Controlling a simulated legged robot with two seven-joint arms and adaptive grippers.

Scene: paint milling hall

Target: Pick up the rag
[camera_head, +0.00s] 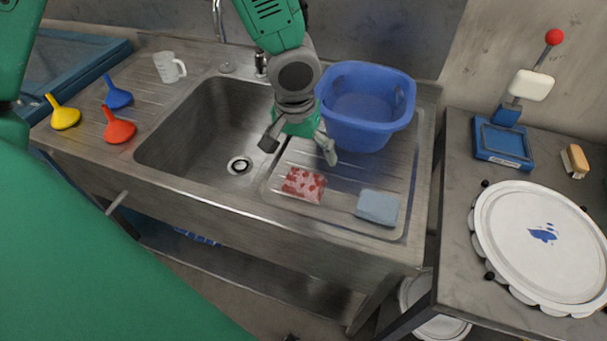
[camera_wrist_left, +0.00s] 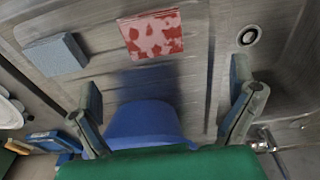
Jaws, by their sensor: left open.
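The rag (camera_head: 303,185), a pale pinkish cloth with red blotches, lies flat on the ribbed drainboard (camera_head: 342,188) just right of the sink basin. My left gripper (camera_head: 298,148) is open and empty above the board, behind the rag, with its fingers spread wide. In the left wrist view the rag (camera_wrist_left: 152,36) lies beyond the open fingers of the left gripper (camera_wrist_left: 167,105), apart from both. My right gripper is in neither view.
A blue tub (camera_head: 366,108) stands on the drainboard close to the gripper's right. A flat grey-blue block (camera_head: 378,207) lies right of the rag. The sink basin (camera_head: 205,130) is open at left. Funnels (camera_head: 118,130) and a white jug (camera_head: 169,67) stand farther left.

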